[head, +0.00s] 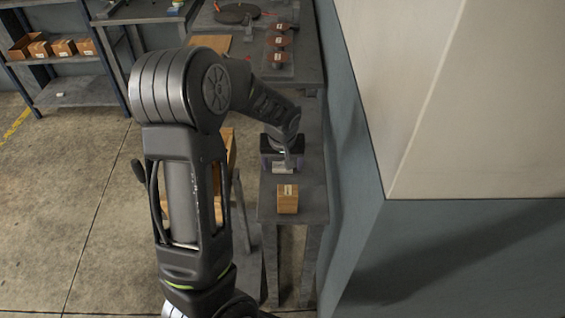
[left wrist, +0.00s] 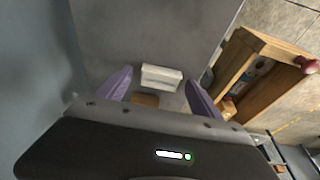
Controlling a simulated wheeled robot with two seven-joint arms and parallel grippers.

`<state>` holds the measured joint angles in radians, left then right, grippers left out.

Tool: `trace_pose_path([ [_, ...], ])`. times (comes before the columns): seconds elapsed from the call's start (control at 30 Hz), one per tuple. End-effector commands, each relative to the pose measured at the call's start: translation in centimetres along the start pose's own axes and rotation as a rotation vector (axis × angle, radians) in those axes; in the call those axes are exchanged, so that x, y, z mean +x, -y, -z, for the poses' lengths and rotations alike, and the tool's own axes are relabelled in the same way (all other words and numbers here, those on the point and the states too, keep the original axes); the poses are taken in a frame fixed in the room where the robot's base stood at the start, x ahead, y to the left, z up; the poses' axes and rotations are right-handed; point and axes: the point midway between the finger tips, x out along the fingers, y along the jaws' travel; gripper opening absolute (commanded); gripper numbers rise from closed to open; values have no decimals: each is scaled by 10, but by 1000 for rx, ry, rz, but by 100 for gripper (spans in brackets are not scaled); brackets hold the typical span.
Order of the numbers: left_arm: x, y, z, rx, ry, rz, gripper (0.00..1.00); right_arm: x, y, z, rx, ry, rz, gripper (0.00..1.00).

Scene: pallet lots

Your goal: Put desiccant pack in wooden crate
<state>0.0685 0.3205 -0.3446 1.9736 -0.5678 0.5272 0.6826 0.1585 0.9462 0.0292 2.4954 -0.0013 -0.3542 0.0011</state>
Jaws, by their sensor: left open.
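The desiccant pack is a small white block (left wrist: 161,78) on the grey bench. In the left wrist view it lies between and just past the two purple fingertips. In the head view it shows as a pale patch (head: 283,170) under the gripper. My left gripper (head: 283,163) is open and points down over it; its fingers also show in the left wrist view (left wrist: 159,82). The wooden crate (left wrist: 240,77) stands beside the bench, at the right of the left wrist view, with some items inside. In the head view my arm hides most of the crate (head: 231,150).
A small brown box (head: 288,199) sits on the bench (head: 311,205) close to the gripper; part of it shows below the pack in the left wrist view (left wrist: 145,100). A wall (head: 345,150) runs along the bench's right. Shelves with cartons (head: 62,47) stand far left.

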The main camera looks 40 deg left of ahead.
Motion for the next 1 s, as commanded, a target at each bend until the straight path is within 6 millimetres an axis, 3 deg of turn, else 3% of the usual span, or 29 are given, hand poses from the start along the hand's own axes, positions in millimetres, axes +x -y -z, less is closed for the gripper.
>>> trace_pose_path([
  [0.27, -18, -1, 2, 0, -4, -2, 75, -2, 1, 0, 0, 0, 0, 36],
  [0.73, -108, -1, 2, 0, -3, -3, 75, 3, -1, 0, 0, 0, 0, 36],
  [1.0, -123, 0, 1, 0, 0, 0, 75, 3, -1, 0, 0, 0, 0, 36],
])
